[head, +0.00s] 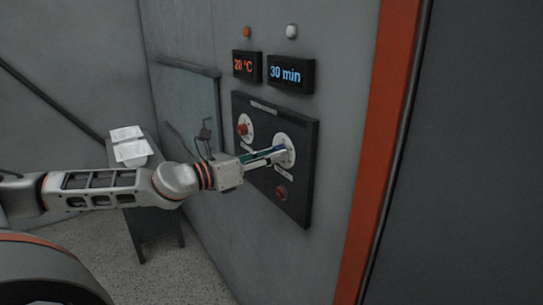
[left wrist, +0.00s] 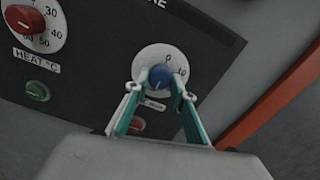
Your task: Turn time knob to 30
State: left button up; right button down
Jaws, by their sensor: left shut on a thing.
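The time knob (left wrist: 160,77) is blue and sits on a white round dial (left wrist: 184,59) in the left wrist view. In the head view that dial (head: 285,147) is on the dark control panel and the knob is hidden behind the fingers. My left gripper (head: 279,152) reaches the dial from the left. In the left wrist view its fingers (left wrist: 159,90) stand on either side of the blue knob, shut on it. The time display (head: 287,74) reads "30 min" in blue. My right gripper is not in view.
The red heat knob (head: 243,129) is left of the time dial; the temperature display (head: 247,66) reads "20 °C". A red button (head: 281,192) sits below the dial. A small table (head: 152,211) with papers (head: 131,149) stands at left. An orange strip (head: 377,150) edges the wall at right.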

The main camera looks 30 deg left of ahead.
pick_arm(q)
jog(key=shift+f, duration=0.1)
dwell(0.4)
jog(key=o, duration=1.1)
jog(key=v, duration=1.2)
jog(key=shift+d, duration=0.1)
